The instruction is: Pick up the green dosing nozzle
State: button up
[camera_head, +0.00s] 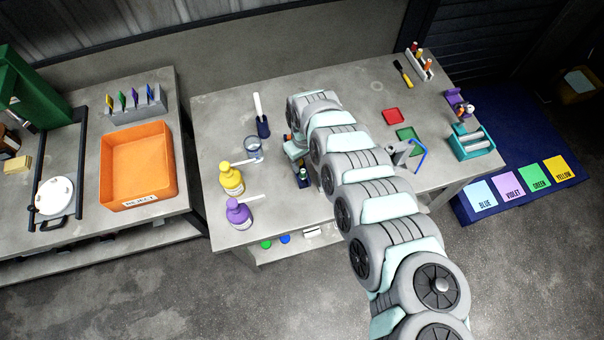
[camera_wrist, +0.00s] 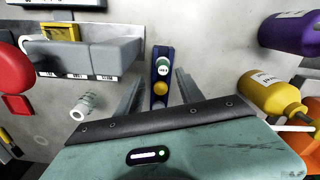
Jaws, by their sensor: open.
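In the wrist view a narrow dark blue holder (camera_wrist: 161,52) carries a green-topped piece (camera_wrist: 162,70) and a yellow round piece (camera_wrist: 160,88). The green piece looks like the green dosing nozzle, but its shape is too small to be sure. My gripper (camera_wrist: 160,78) is open, with one finger on each side of the holder and nothing visibly held. In the head view a small dark piece with green (camera_head: 303,178) shows beside my wrist. My gripper's fingers are mostly hidden there by my arm.
A yellow bottle (camera_wrist: 272,92) and a purple bottle (camera_wrist: 292,35) stand right in the wrist view. A grey labelled block (camera_wrist: 85,58) and a pale ribbed fitting (camera_wrist: 83,107) are left. In the head view, a glass beaker (camera_head: 253,148) stands left of my wrist.

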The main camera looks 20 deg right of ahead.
aim_at(303, 171)
jog(key=shift+s+a+f, duration=0.15)
jog(key=shift+a+f, duration=0.05)
jog(key=shift+f, duration=1)
jog(key=shift+s+a+f, duration=0.1)
jog(key=shift+a+f, duration=0.1)
jog(key=shift+f, duration=1.45)
jog(key=shift+d, duration=0.15)
jog(key=shift+r, duration=0.1)
grip_shut()
